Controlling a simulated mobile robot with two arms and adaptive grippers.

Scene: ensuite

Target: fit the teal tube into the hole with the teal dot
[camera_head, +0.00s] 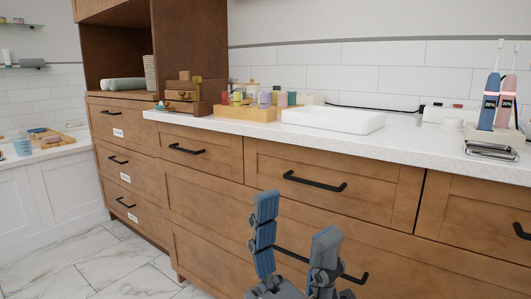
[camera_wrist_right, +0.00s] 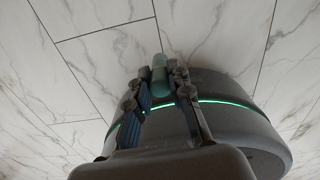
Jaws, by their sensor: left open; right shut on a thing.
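The teal tube (camera_wrist_right: 160,68) shows in the right wrist view, upright in the picture between the fingers of my right gripper (camera_wrist_right: 158,85), which is shut on it. The tube and this gripper are held above the floor near my round base; neither shows in the head view. My left gripper (camera_head: 294,222) is open and empty in front of the drawer fronts, below the counter edge. On the counter, a light wooden block (camera_head: 242,114) stands with several coloured pieces at it. I cannot make out a hole or a teal dot.
A white basin (camera_head: 333,119) stands on the counter (camera_head: 405,142) right of the block. A wooden organiser (camera_head: 183,95) is left of it. Toothbrushes (camera_head: 490,95) and a metal dish (camera_head: 491,151) are at the far right. Drawer handles (camera_head: 314,182) stick out from the cabinet.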

